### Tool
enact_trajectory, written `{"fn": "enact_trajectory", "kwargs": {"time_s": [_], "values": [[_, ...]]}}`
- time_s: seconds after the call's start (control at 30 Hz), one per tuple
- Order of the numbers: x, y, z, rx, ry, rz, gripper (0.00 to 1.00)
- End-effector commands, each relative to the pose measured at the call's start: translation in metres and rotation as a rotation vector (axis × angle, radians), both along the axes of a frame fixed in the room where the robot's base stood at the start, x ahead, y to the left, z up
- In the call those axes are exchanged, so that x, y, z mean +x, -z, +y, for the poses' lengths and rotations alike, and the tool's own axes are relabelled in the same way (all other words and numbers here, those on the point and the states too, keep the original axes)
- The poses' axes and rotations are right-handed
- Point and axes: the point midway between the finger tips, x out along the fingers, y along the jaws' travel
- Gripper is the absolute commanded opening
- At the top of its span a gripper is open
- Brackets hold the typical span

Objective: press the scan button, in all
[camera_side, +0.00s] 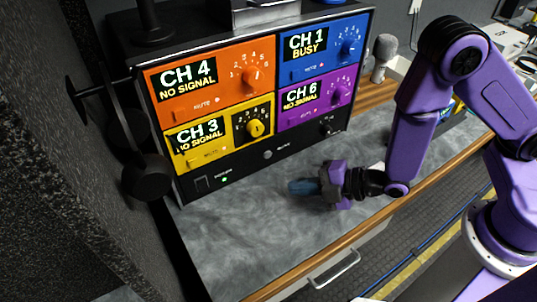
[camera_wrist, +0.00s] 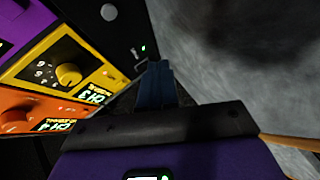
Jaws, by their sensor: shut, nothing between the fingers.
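The black rack unit has four colored panels above a black lower strip (camera_side: 240,165). A small round grey button (camera_side: 268,154) with a tiny label, too small to read surely, sits mid-strip; it looks like the scan button. It also shows at the top of the wrist view (camera_wrist: 109,12). My gripper (camera_side: 291,187) has blue fingers, shut and empty, low over the grey worktop in front of the strip, pointing left and apart from the button. The closed fingers (camera_wrist: 156,78) show in the wrist view, with the button up and to their left.
Orange CH 4 (camera_side: 187,77), yellow CH 3 (camera_side: 199,134) and purple CH 6 (camera_side: 300,94) read NO SIGNAL; blue CH 1 (camera_side: 305,43) reads BUSY. A switch (camera_side: 201,184) and lit green lamp (camera_side: 224,179) sit at the strip's left. The worktop (camera_side: 255,225) is clear in front.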

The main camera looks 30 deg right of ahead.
Motion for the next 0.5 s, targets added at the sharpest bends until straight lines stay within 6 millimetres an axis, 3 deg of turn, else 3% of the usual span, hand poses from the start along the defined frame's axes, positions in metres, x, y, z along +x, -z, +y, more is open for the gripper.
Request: {"fn": "enact_trajectory", "kwargs": {"time_s": [0.5], "values": [[0.063,0.000,-0.001,0.001,0.003,-0.001,0.00]]}}
